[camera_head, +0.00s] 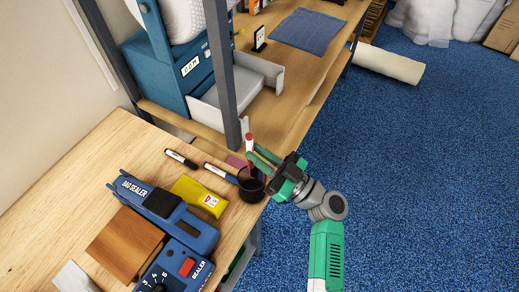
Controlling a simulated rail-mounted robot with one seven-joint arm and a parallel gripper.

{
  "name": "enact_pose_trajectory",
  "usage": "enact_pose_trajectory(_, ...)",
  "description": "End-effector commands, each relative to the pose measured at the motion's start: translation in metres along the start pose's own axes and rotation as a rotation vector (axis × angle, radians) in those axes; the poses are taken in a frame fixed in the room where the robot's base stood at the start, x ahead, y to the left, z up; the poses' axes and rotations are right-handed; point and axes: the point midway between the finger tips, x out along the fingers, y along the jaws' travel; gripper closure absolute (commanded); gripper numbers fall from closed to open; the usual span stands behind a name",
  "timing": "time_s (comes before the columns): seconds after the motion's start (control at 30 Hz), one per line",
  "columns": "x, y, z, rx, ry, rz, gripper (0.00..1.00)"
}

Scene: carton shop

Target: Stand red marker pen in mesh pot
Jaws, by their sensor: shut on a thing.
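The red marker pen (249,138) stands about upright, with a red end at the top and a white part below it. My gripper (252,154) is shut on it and reaches in from the right. The dark mesh pot (251,190) stands near the right edge of the wooden table. The pen is over the pot's mouth in this view. Its lower end is partly hidden by a finger and the pot's rim, so I cannot tell whether its tip is inside.
A black-and-white marker (180,158) and a blue-and-white marker (220,173) lie left of the pot. A yellow packet (199,198) and a blue bag sealer (155,203) lie nearby. A dark post (221,75) rises behind. A pink item (235,162) lies behind the pot.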

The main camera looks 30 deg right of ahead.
Motion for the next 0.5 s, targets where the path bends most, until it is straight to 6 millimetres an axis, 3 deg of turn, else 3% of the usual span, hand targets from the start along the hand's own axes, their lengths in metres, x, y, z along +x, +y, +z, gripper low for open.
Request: enact_pose_trajectory(0.5, -0.019, 0.0, 0.047, 0.0, 0.0, 0.0, 1.0)
